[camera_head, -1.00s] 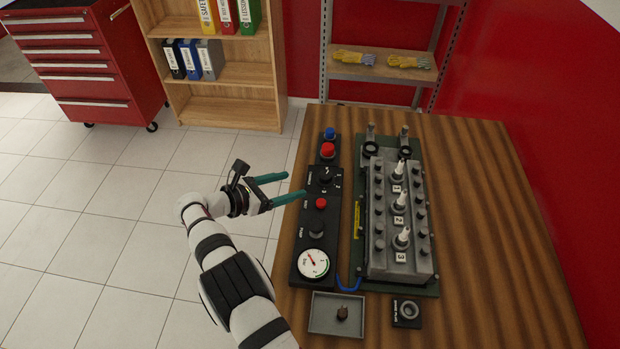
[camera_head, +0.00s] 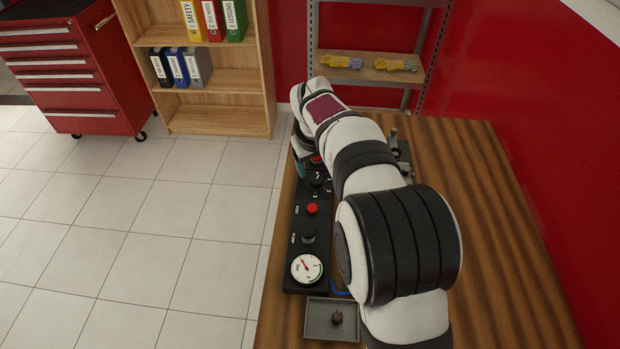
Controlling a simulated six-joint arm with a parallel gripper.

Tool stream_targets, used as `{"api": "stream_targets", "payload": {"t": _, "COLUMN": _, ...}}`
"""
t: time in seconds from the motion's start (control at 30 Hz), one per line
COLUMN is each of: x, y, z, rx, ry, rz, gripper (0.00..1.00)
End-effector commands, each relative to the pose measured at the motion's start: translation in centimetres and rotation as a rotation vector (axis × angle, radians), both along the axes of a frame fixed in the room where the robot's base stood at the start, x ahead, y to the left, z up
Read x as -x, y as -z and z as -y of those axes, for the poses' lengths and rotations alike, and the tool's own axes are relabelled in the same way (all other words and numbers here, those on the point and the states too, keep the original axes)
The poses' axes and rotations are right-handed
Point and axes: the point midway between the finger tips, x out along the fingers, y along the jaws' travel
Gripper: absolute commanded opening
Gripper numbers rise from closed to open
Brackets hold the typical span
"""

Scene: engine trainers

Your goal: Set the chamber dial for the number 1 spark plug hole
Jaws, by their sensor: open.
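The control panel (camera_head: 296,262) lies along the table's left edge. Its black chamber dial (camera_head: 316,182), with small numbers around it, shows just below my gripper; its setting is too small to read. My gripper (camera_head: 299,166) is over the far part of the panel, close to the dial; only a bit of teal finger shows, and I cannot tell if it touches anything. It is open. The engine block with the numbered plug holes is hidden behind my arm; only a far bracket (camera_head: 394,143) shows.
The panel also bears a red button (camera_head: 312,209), a black knob (camera_head: 308,235) and a pressure gauge (camera_head: 306,267). A grey tray (camera_head: 318,322) with a small brown part (camera_head: 337,316) is at the near end. The table's right side (camera_head: 490,220) is clear.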

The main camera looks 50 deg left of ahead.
Motion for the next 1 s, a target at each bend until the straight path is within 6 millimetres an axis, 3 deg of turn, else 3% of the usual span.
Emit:
{"api": "stream_targets", "payload": {"t": 0.07, "x": -0.9, "y": -1.4, "z": 0.1, "rx": -0.095, "ry": 0.117, "rz": -0.051, "gripper": 0.73}}
{"api": "stream_targets", "payload": {"t": 0.13, "x": -1.3, "y": -1.3, "z": -0.2, "rx": -0.125, "ry": 0.155, "rz": -0.07, "gripper": 0.73}}
{"api": "stream_targets", "payload": {"t": 0.6, "x": -3.9, "y": 10.5, "z": -4.1, "rx": -0.121, "ry": 0.15, "rz": -0.071, "gripper": 0.73}}
{"api": "stream_targets", "payload": {"t": 0.8, "x": -4.4, "y": 12.5, "z": -4.9, "rx": -0.122, "ry": 0.149, "rz": -0.07, "gripper": 0.73}}
{"api": "stream_targets", "payload": {"t": 1.0, "x": -4.5, "y": 12.8, "z": -5.1, "rx": -0.123, "ry": 0.148, "rz": -0.069, "gripper": 0.73}}
